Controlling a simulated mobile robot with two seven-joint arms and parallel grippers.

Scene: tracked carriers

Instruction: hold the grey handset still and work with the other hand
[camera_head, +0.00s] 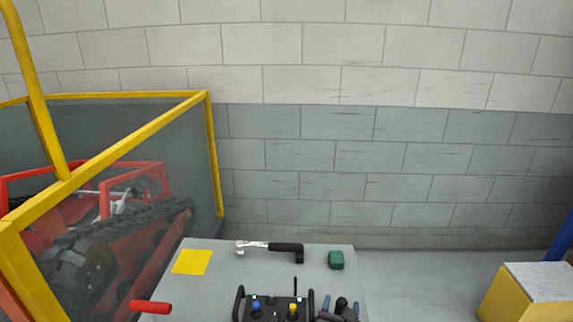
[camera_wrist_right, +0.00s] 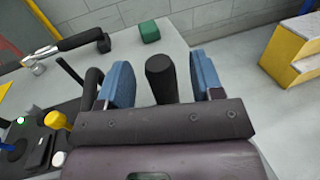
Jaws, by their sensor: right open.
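The handset (camera_head: 274,312) is a dark control box with a blue and a yellow stick, a thin antenna and side handles. It lies at the near edge of the table, cut off by the frame. Part of it, with the yellow stick, shows at the left of the right wrist view (camera_wrist_right: 40,145). My right gripper (camera_head: 341,306) is open just right of the handset, its blue fingers apart (camera_wrist_right: 160,82). A dark upright cylinder (camera_wrist_right: 161,76) shows between the fingers; I cannot tell whether it is touched. My left gripper is not in view.
The grey table (camera_head: 220,285) carries a yellow square (camera_head: 192,261), a black-handled wrench (camera_head: 270,247) and a green block (camera_head: 336,260). A red cylinder (camera_head: 150,307) is at its left edge. A yellow-framed fence (camera_head: 212,150) stands left, a yellow step box (camera_head: 530,295) right.

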